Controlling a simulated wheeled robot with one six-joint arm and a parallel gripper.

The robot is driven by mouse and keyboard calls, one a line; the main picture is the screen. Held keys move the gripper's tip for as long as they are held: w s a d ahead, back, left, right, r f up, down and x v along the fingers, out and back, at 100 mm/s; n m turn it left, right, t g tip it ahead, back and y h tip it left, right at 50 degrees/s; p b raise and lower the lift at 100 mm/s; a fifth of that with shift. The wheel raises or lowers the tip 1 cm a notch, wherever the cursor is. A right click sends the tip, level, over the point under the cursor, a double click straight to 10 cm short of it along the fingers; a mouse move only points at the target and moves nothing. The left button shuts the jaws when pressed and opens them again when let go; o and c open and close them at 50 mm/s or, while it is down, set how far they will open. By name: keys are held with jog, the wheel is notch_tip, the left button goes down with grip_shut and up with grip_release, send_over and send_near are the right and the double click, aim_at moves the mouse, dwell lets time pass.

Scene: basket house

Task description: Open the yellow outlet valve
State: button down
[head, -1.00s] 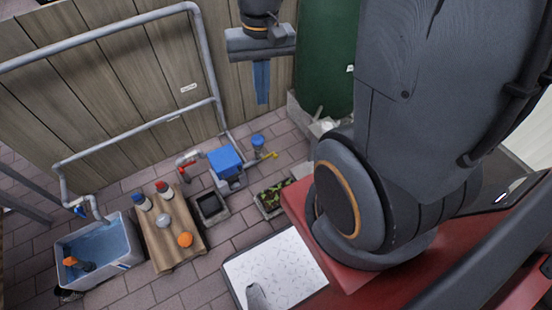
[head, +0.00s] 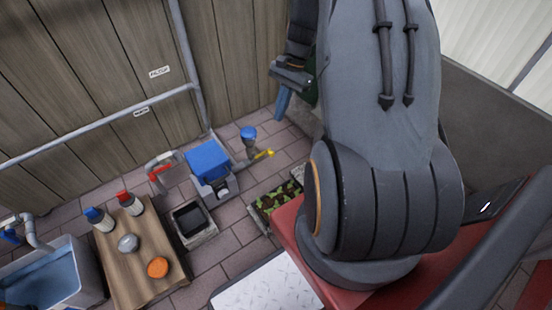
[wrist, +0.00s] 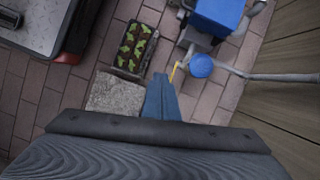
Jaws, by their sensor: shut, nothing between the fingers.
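In the wrist view the yellow handle (wrist: 173,71) shows just beyond and right of my fingertips, left of the round blue cap (wrist: 201,65). My gripper (head: 281,104) is shut and empty, with its blue fingers pointing down near the wall. In the wrist view its fingers (wrist: 160,82) look close to the handle, but I cannot tell the height gap. My arm hides part of the area behind.
A red-handled valve (head: 160,172) is on the pump's left. A planter with seedlings (head: 277,201) and a grey block (wrist: 115,95) stand close by. A water tub (head: 50,280) is at far left. Some paving is free.

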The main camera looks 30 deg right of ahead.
jog(key=w+d+f+m+y+b, duration=0.1)
jog(key=d+f+m+b, duration=0.15)
jog(key=f, duration=0.45)
jog(key=w+d+f+m+b, duration=0.1)
jog(key=d+f+b, duration=0.2)
jog(key=f, duration=0.3)
jog(key=w+b+x, duration=0.1)
jog(key=b+x, duration=0.4)
jog(key=x, duration=0.5)
jog(key=shift+s+t, duration=0.2)
jog(key=shift+t, duration=0.1)
jog(key=shift+a+r+p, duration=0.1)
jog(key=shift+p, duration=0.35)
